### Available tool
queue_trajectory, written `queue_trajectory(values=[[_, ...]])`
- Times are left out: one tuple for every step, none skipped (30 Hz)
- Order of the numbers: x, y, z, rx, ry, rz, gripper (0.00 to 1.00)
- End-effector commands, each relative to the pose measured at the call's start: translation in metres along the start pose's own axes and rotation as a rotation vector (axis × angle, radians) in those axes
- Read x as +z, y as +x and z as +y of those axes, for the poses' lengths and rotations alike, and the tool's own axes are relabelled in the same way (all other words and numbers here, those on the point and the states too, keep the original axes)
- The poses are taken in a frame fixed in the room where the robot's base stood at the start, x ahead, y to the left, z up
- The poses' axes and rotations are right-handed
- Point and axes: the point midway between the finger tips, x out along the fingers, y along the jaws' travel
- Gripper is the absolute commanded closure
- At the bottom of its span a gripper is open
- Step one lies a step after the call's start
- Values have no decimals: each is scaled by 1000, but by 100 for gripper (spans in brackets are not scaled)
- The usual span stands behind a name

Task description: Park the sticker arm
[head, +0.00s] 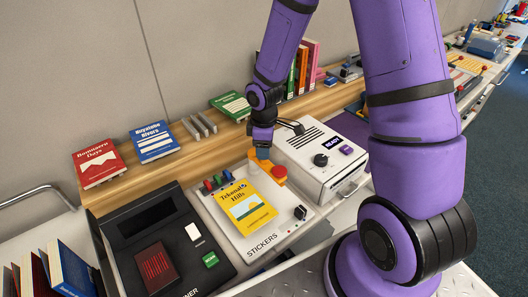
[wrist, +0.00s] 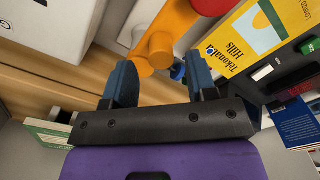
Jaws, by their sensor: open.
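The sticker arm (wrist: 165,32) is orange with a red part at its upper right. In the head view it shows as a small orange piece (head: 278,172) with a red top at the back of the sticker station (head: 245,240). My gripper (wrist: 160,80) is open, with its blue fingers on either side of the orange arm's rounded end. I cannot tell whether they touch it. In the head view my gripper (head: 263,150) points down over the station's back edge, and its fingers are partly hidden. A yellow "Tekonal Hills" book (head: 246,205) lies on the station.
A black scanner (head: 150,240) stands left of the station and a white machine with a dial (head: 322,158) stands right. Behind runs a wooden shelf (head: 190,160) with a red book (head: 99,163), a blue book (head: 154,142) and a green book (head: 232,105).

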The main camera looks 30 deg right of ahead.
Motion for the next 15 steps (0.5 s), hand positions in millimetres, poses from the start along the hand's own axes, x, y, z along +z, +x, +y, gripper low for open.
queue_trajectory(values=[[0, -10, 1, 4, 1, 3, 48], [0, -16, 1, 5, 1, 3, 48], [0, -23, 1, 4, 3, 3, 48], [0, -28, 1, 4, 3, 3, 48], [0, -33, 1, 5, 2, 3, 48], [0, -40, 1, 4, 1, 2, 48], [0, -45, 1, 5, 2, 3, 48], [0, -50, 1, 4, 3, 2, 48], [0, -56, 1, 4, 2, 2, 48], [0, -60, 1, 4, 0, 2, 48], [0, -64, 1, 3, 0, 1, 48], [0, -68, 1, 4, 2, 2, 48], [0, -71, 1, 4, 3, 2, 48], [0, -74, 1, 3, 2, 1, 48], [0, -77, 1, 2, 1, 1, 48]])
